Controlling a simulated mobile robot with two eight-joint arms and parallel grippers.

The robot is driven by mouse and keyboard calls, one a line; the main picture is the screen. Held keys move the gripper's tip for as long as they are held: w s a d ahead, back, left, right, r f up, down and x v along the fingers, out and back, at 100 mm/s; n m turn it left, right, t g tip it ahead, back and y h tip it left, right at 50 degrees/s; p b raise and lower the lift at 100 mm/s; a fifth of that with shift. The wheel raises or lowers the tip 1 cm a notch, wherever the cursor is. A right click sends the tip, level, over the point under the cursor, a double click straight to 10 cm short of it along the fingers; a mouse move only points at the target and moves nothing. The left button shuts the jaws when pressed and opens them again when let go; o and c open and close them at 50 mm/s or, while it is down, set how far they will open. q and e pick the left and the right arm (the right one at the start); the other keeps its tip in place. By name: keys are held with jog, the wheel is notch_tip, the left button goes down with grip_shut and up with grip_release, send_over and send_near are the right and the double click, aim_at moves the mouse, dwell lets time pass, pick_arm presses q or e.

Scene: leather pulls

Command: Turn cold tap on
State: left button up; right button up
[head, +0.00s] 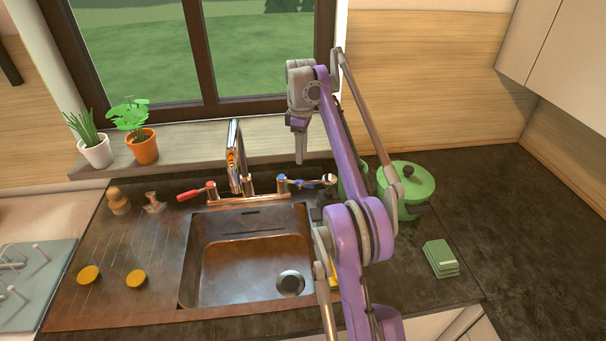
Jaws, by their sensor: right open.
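The cold tap handle (306,183), marked blue, is on the right end of the copper-coloured mixer behind the sink. The hot tap handle (192,193), marked red, is on the left end. The tall spout (234,158) rises between them. My right gripper (300,156) points down above the cold tap handle and looks apart from it. It is open and empty, though its fingers overlap from this angle. My left gripper is not in view.
The sink basin (250,262) lies in front of the mixer. A green pot (408,184) stands right of the taps, partly behind my right arm. Green sponges (441,258) lie on the dark counter. Potted plants (142,148) stand on the windowsill. The far right counter is clear.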

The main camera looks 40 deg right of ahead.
aim_at(295, 182)
notch_tip(295, 182, down, 10)
jog(key=shift+s+r+b, duration=0.1)
jog(key=shift+r+b, duration=0.15)
jog(key=shift+b, duration=0.9)
jog(key=shift+a+f, duration=0.1)
jog(key=shift+f, duration=0.4)
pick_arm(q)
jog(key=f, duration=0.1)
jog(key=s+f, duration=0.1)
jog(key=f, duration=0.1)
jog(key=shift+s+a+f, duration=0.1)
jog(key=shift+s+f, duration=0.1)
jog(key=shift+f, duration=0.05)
pick_arm(e)
grip_shut()
